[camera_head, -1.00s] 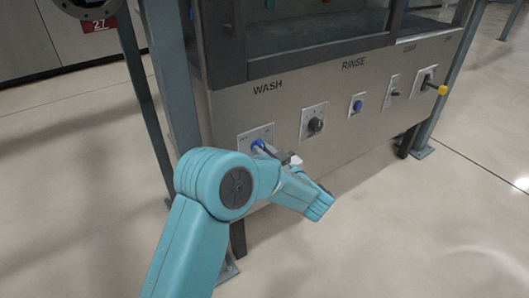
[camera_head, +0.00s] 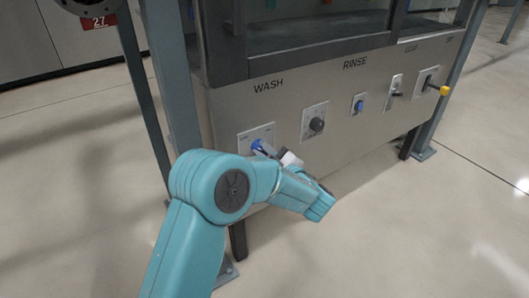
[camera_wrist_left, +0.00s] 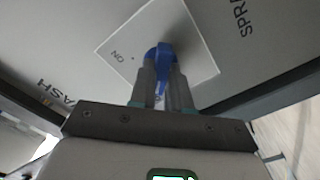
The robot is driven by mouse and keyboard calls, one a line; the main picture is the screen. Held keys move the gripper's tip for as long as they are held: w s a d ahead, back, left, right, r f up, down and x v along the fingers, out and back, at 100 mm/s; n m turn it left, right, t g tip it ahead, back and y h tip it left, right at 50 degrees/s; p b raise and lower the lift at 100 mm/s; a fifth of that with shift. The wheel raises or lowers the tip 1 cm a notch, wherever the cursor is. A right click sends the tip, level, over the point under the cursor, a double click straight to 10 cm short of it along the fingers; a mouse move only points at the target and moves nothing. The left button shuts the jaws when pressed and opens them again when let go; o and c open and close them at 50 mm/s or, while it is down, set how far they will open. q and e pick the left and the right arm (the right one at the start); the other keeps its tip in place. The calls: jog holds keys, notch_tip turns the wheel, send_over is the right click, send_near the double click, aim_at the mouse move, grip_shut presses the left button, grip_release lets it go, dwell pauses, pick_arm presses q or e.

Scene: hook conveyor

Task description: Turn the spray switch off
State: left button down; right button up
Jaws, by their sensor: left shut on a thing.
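The spray switch is a blue rotary knob (camera_wrist_left: 161,52) on a white square plate (camera_wrist_left: 118,42) in the left wrist view. The plate has the word ON near the knob, and SPRAY is printed on the panel beside it. In the head view the knob (camera_head: 257,144) shows at the left end of the grey panel, partly covered by my arm. My left gripper (camera_wrist_left: 160,80) is shut on the blue knob, one finger on each side. In the head view the left gripper (camera_head: 268,149) reaches the knob from the front. My right gripper is out of view.
The grey panel (camera_head: 285,108) also carries a black dial (camera_head: 317,124), another blue knob (camera_head: 358,106), a small lever (camera_head: 395,93) and a yellow-tipped handle (camera_head: 443,90). Blue-grey posts (camera_head: 174,85) frame the machine. The floor in front is clear.

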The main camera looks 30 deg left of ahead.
pick_arm(q)
jog(key=shift+d+f, duration=0.1)
jog(key=shift+f, duration=0.05)
dwell(0.3)
jog(key=c, duration=1.1)
grip_release()
jog(key=shift+s+d+r, duration=0.15)
jog(key=shift+d+r, duration=0.05)
jog(key=shift+d, duration=0.1)
jog(key=shift+p+v, duration=2.5)
jog(key=shift+v, duration=5.3)
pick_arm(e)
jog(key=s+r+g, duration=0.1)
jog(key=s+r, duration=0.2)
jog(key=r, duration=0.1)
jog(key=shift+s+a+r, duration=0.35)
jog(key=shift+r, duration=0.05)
pick_arm(q)
jog(key=shift+s, duration=0.1)
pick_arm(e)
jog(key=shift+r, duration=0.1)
